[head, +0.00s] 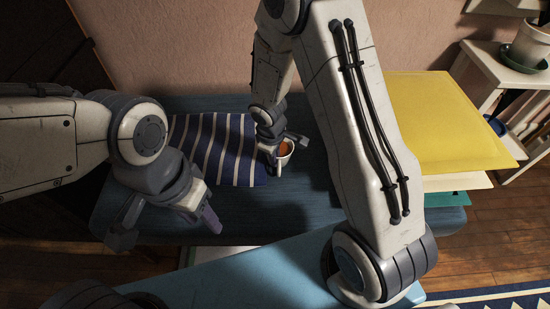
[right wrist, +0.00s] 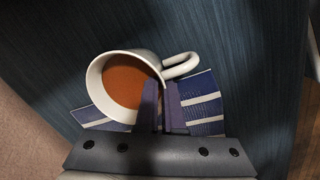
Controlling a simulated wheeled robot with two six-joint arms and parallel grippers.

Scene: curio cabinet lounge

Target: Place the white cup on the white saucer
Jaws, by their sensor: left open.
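The white cup (head: 289,159), with orange-brown liquid in it, is at my right gripper (head: 277,161) near the middle of the head view. In the right wrist view the cup (right wrist: 97,92) shows its open top and its handle (right wrist: 182,66). My right gripper's fingers (right wrist: 163,104) are close together on the cup's wall near the handle. I cannot tell whether the cup touches the surface below. My left gripper (head: 167,224) is open and empty, left of the cup, above the front of the dark blue tabletop. I see no white saucer for the cup; my right arm hides part of the table.
A navy cloth with white stripes (head: 222,150) lies left of the cup on the dark blue table (head: 255,218). Yellow and pale sheets (head: 440,120) are stacked at the right. A white shelf (head: 500,68) with a potted plant stands at far right.

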